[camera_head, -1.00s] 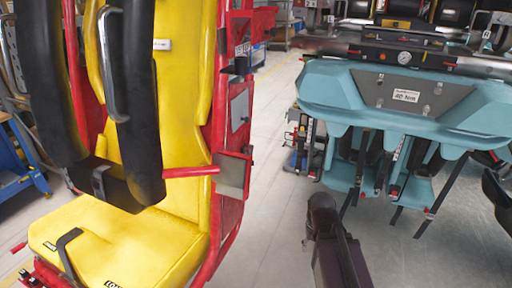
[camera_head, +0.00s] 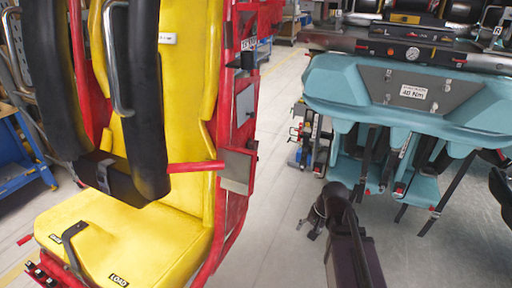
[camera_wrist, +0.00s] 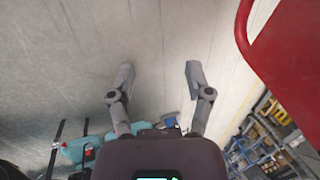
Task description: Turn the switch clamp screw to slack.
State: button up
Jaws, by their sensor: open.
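My gripper (camera_wrist: 158,78) is open and empty in the wrist view, its two grey fingers apart over the pale floor. In the head view my gripper (camera_head: 313,222) hangs at the lower middle, in the gap between the yellow seat and the teal car. It is apart from both. The switch clamp screw cannot be picked out in either view. A small dark fitting (camera_head: 246,60) sits on the red frame beside the seat back, too small to tell what it is. A grey plate (camera_head: 238,170) is on the same frame lower down.
The yellow seat (camera_head: 110,240) with black restraints fills the left. The teal car (camera_head: 340,100) with a gauge and a "40 Nm" label stands at right, straps hanging below. A red panel (camera_wrist: 290,60) is close at right in the wrist view.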

jog(key=w+a+r+m+t+y, duration=0.1)
jog(key=w+a+r+m+y, duration=0.2)
jog(key=w+a+m+y, duration=0.15)
jog(key=m+t+y, duration=0.5)
jog(key=m+y, duration=0.4)
jog(key=m, duration=0.5)
send_near(257, 145)
jog(key=v, duration=0.4)
jog(key=shift+w+a+f+n, duration=0.1)
jog(key=shift+w+a+n, duration=0.05)
jog(key=shift+w+n, duration=0.1)
jog(key=shift+a, duration=0.2)
jog(key=shift+x, duration=6.75)
jog(key=shift+s+f, duration=0.1)
jog(key=shift+f, duration=0.1)
grip_shut()
